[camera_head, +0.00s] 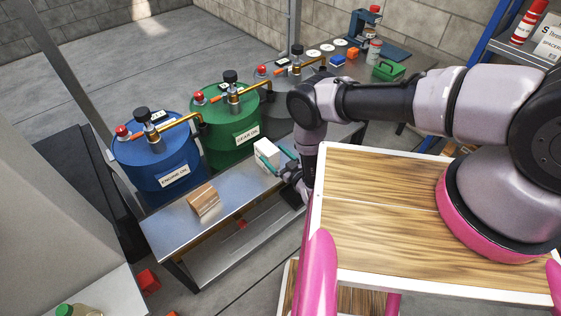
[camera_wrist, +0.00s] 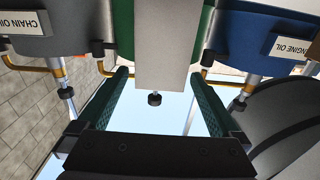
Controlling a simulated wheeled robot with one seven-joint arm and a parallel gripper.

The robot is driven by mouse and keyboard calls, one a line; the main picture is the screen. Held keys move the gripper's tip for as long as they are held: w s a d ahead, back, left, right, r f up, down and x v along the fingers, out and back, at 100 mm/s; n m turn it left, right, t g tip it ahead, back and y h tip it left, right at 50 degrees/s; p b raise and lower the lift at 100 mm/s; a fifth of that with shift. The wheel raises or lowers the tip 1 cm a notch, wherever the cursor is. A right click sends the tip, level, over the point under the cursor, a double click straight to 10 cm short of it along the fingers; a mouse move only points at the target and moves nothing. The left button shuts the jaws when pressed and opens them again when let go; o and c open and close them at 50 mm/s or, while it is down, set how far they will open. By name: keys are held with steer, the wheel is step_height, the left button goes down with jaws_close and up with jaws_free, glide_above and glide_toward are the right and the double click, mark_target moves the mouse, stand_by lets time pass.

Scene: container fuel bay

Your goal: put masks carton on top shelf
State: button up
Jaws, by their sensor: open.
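A plain white carton (camera_head: 266,151) stands on the metal bench in front of the green drum; I can read no label on it. In the wrist view the pale carton (camera_wrist: 168,40) shows between the two teal fingers, its near end reaching in between them. My gripper (camera_head: 275,160) is open at the carton, one finger on each side; I cannot tell whether either finger touches it. It also shows in the wrist view (camera_wrist: 158,78). At the upper right is a blue-framed shelf unit (camera_head: 522,51); its top is out of view.
A wooden block (camera_head: 203,199) lies on the bench (camera_head: 168,227). Blue (camera_head: 157,165) and green (camera_head: 222,135) oil drums with taps stand behind it. A red bottle (camera_head: 528,22) and a labelled white box (camera_head: 549,42) occupy a shelf at right. A green case (camera_head: 388,71) sits farther back.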

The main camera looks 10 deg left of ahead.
steer(key=shift+v, duration=2.2)
